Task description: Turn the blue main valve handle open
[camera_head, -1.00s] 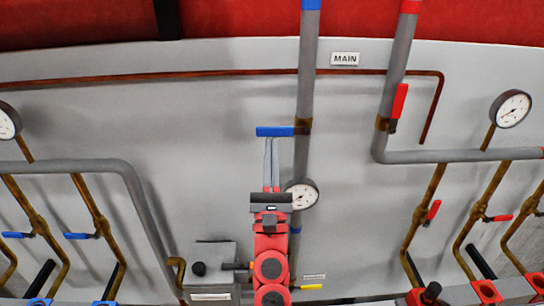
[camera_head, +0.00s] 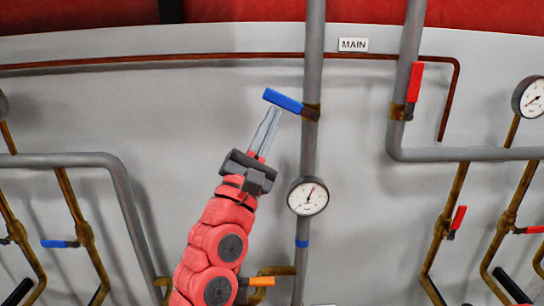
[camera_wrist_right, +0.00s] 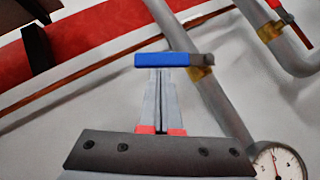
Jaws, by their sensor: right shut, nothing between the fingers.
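The blue main valve handle (camera_head: 283,100) sits on the brass valve (camera_head: 311,112) of the grey vertical pipe, left of the MAIN sign (camera_head: 353,45). It points left and tilts up at its free end. My right gripper (camera_head: 274,112) is shut and empty, with its fingertips just under the handle, at or very near its lower edge; I cannot tell if they touch. In the right wrist view the handle (camera_wrist_right: 174,61) lies across the tips of the closed fingers (camera_wrist_right: 160,72). My left gripper is not in view.
A pressure gauge (camera_head: 308,196) is on the same pipe below the valve. A red handle (camera_head: 415,82) stands upright on the pipe to the right. An orange handle (camera_head: 262,281) is beside my right arm.

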